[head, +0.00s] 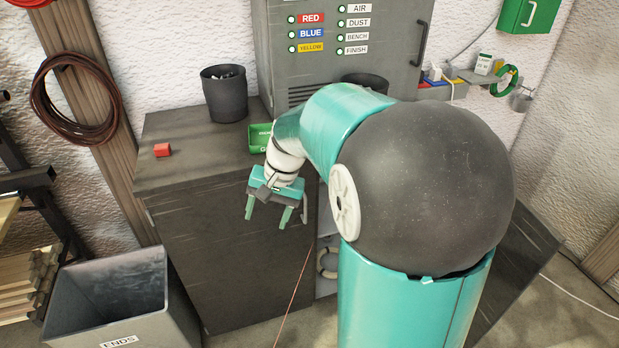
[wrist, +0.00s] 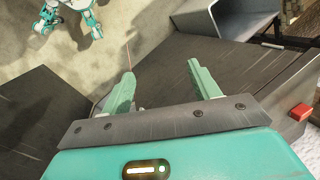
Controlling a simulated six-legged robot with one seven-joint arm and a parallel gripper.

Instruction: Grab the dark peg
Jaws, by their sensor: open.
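I cannot make out a dark peg for sure in either view. My gripper (head: 267,215) hangs in front of the dark bench, its fingers pointing down and apart. In the wrist view its two green fingers (wrist: 168,84) are spread with nothing between them. A dark cup (head: 224,97) stands at the back of the bench, with small things in it too small to tell. A second dark cup (head: 366,83) is mostly hidden behind my arm. My arm also hides the right part of the bench.
A red block (head: 162,150) lies on the left of the dark bench (head: 195,160); it also shows in the wrist view (wrist: 301,112). A green box (head: 259,137) sits behind my gripper. A grey cabinet (head: 390,60) stands behind. A grey bin (head: 110,290) marked ENDS stands front left.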

